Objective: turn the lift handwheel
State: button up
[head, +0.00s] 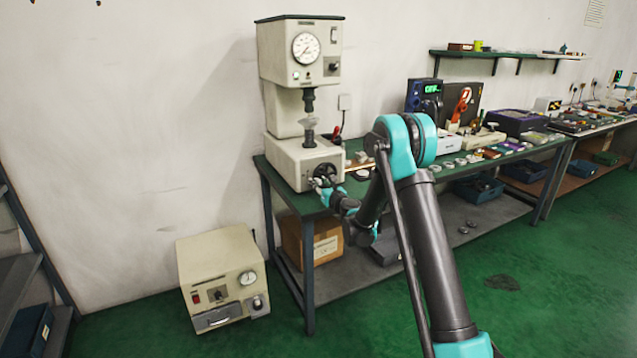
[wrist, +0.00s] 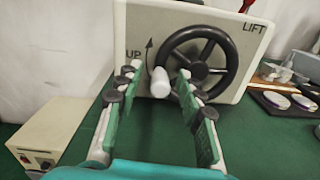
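The lift handwheel (wrist: 231,62) is a black spoked wheel on the beige front of the tester, beside the words UP and LIFT and a curved arrow. A white knob (wrist: 159,82) shows at the wheel's left side. My gripper (wrist: 160,71) is open, with one green-padded finger on each side of the knob in the wrist view. A gap shows on the left of the knob; I cannot tell how deep the knob sits between the fingers. In the head view, my gripper (head: 322,184) is at the tester's lower front and partly covers the handwheel (head: 325,172).
The tester (head: 300,75) with its dial stands at the left end of the green bench (head: 480,168). Rings and instruments lie along the bench to the right. A beige box unit (head: 220,270) stands on the floor at left. A cardboard box (head: 327,235) is under the bench.

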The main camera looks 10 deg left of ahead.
grip_shut()
